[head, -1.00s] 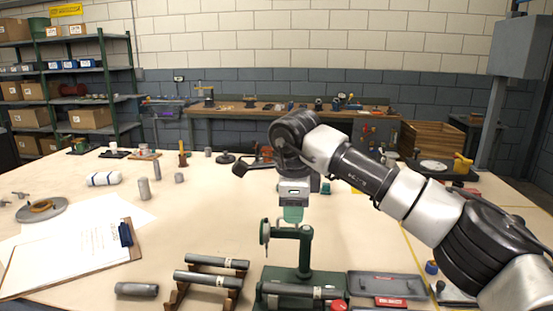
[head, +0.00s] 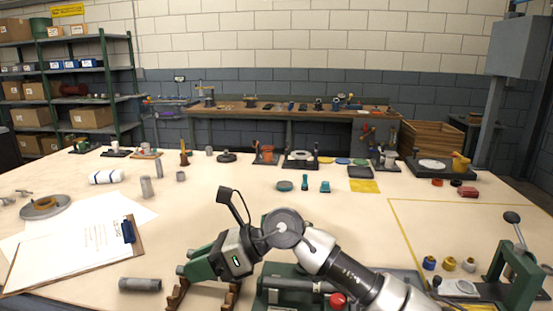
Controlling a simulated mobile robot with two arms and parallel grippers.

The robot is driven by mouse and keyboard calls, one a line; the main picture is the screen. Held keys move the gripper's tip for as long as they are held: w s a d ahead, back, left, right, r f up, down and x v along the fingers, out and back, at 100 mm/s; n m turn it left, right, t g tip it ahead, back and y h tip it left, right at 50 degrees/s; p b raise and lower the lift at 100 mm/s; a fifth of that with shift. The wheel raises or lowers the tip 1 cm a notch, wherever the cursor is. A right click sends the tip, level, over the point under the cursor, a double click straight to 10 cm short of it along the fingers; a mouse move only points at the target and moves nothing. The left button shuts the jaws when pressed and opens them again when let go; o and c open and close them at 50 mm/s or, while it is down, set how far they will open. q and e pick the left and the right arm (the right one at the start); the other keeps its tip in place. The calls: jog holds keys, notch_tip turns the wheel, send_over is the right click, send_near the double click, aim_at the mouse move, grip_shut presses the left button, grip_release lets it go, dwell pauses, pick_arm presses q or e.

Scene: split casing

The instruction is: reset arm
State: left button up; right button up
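My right arm comes in from the lower right. My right gripper (head: 188,263) has green fingers that point left, low over a brown rack (head: 178,295) at the front of the table. I cannot tell whether its fingers are open or shut, or whether they touch anything. The arm and gripper hide most of the rack and what lies on it. Right of the gripper, a green fixture (head: 275,297) with a grey cylinder (head: 290,284) and a red knob (head: 337,300) stands partly behind the arm. My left gripper is not in view.
A loose grey cylinder (head: 140,284) lies left of the rack. A clipboard (head: 80,250) with papers lies at left. A green press (head: 515,272) with a ball-ended lever stands at right, near small blue and yellow pots.

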jog(key=d+r+m+t+y, duration=0.15)
jog(key=d+m+t, duration=0.35)
jog(key=m+t, duration=0.6)
jog(key=d+m+t+y, duration=0.2)
jog(key=d+m+t, duration=0.45)
jog(key=m, duration=0.85)
jog(key=s+d+f+m+h, duration=0.4)
jog(key=d+f+m+h, duration=1.2)
jog(key=m, duration=0.3)
jog(key=s+d+f+m+g, duration=0.3)
jog(key=s+f+g, duration=0.3)
jog(key=s, duration=0.6)
jog(key=s+d+f+m+g, duration=0.35)
jog(key=s+f+g, duration=0.35)
jog(key=s, duration=0.4)
notch_tip(320, 180, down, 25)
jog(key=n, duration=0.1)
jog(key=s+d+f+g+p, duration=0.1)
jog(key=s+d+f+g, duration=0.1)
jog(key=s+f, duration=1.4)
jog(key=shift+s+d+h, duration=0.35)
jog(key=shift+d+h, duration=0.05)
jog(key=shift+h, duration=0.05)
